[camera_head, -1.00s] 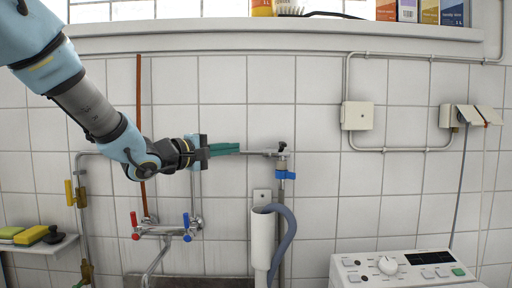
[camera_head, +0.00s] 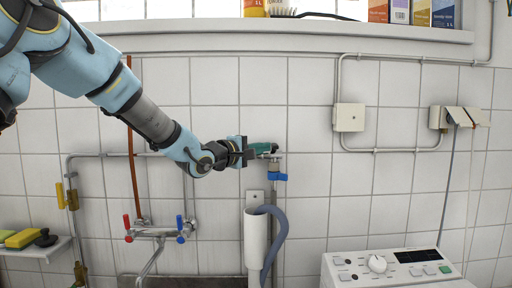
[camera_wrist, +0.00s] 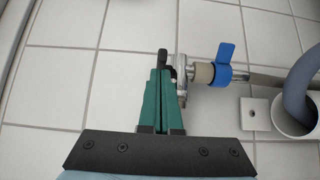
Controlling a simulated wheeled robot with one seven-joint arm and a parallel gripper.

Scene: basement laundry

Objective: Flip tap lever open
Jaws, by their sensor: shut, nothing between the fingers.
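The tap is a metal fitting (camera_wrist: 181,68) on the tiled wall, with a pale collar and a blue winged lever (camera_wrist: 226,66). In the head view the blue lever (camera_head: 277,177) sits just below the fitting, above a grey hose. My gripper (camera_head: 270,147) reaches in from the left with its green fingers together and empty. In the wrist view the fingertips (camera_wrist: 163,72) lie right beside the metal fitting, left of the blue lever and apart from it. A dark stub (camera_wrist: 162,56) shows just beyond the tips. I cannot tell whether the fingers touch the fitting.
A white standpipe (camera_head: 256,238) with the grey hose (camera_head: 279,235) stands below the tap. A mixer with red and blue handles (camera_head: 155,232) is at lower left. A washing machine (camera_head: 395,270) is at lower right. A shelf (camera_head: 290,35) runs above.

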